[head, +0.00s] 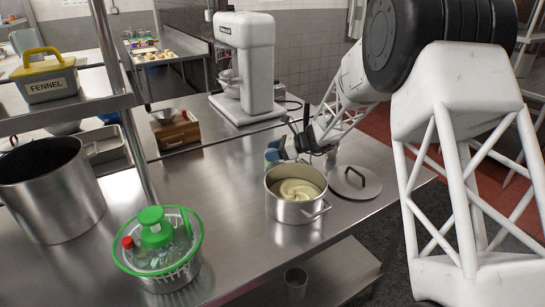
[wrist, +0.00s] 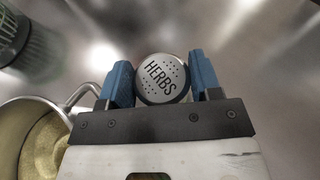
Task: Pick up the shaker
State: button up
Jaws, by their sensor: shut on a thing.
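The shaker (wrist: 161,78) has a round metal top with small holes and the word HERBS, seen from above in the wrist view. My gripper (wrist: 162,80) has its two blue fingers on either side of the shaker and is shut on it. In the head view my gripper (head: 275,154) is behind the pot, low over the steel counter. The shaker is mostly hidden by the gripper there. I cannot tell whether its base touches the counter.
A steel pot (head: 298,211) with pale creamy food stands just in front of the gripper; its rim (wrist: 20,103) is close by. A lid (head: 355,182) lies right of it. A green-topped basket (head: 160,250) stands front left, a white mixer (head: 246,65) behind.

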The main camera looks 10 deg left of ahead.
jog(key=shift+r, duration=0.15)
notch_tip(320, 180, up, 18)
dwell(0.6)
jog(key=shift+f, duration=0.2)
dwell(0.4)
jog(key=s+d+f+g+h, duration=0.2)
jog(key=s+f+h, duration=0.4)
jog(key=s+h, duration=0.4)
jog(key=s+d+m+g+h, duration=0.2)
jog(key=s+d+h, duration=0.3)
jog(key=d+h, duration=0.3)
jog(key=shift+d+f+m+h, duration=0.15)
jog(key=shift+d+m+h, duration=0.25)
jog(key=shift+m+h, duration=0.35)
